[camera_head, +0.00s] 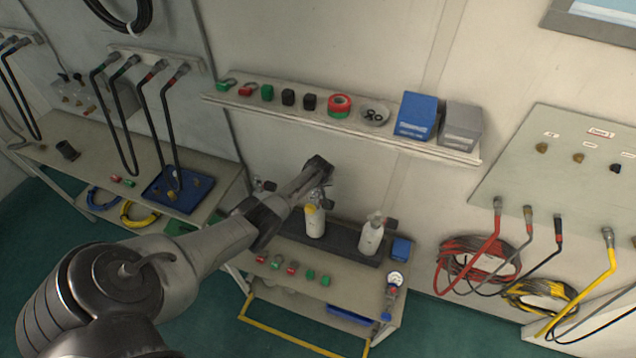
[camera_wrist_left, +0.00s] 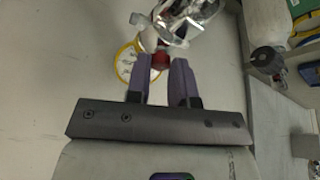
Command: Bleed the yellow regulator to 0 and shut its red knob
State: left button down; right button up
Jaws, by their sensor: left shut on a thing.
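My left gripper (camera_head: 319,172) is at the top of the white cylinder with a yellow band (camera_head: 315,222), on the workbench. In the left wrist view, the purple fingers of the gripper (camera_wrist_left: 162,72) are closed around the red knob (camera_wrist_left: 160,61). The knob sits below the shiny metal regulator body (camera_wrist_left: 185,18). The yellow-rimmed gauge (camera_wrist_left: 125,63) is just left of the knob, partly behind a finger; its reading is too small to tell. In the head view the gripper hides most of the regulator. My right gripper is not in view.
A second white cylinder (camera_head: 371,238) with its own valve stands to the right. A shelf (camera_head: 440,151) with small caps and two boxes runs above the gripper. Loose red and green fittings (camera_head: 291,268) lie on the bench front. A blue box (camera_head: 400,249) is at right.

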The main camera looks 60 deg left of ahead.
pick_arm(q)
jog(key=shift+n, duration=0.4)
jog(key=c, duration=1)
grip_release()
jog(key=shift+d+r+p, duration=0.15)
jog(key=shift+r+p, duration=0.25)
jog(key=shift+r, duration=0.1)
jog(key=w+p+v, duration=0.1)
jog(key=p+v, duration=0.1)
jog(key=v, duration=0.3)
notch_tip(320, 180, up, 7)
send_over(319, 195)
jog(key=s+d, duration=0.1)
jog(key=d, duration=0.2)
jog(key=shift+s, duration=0.15)
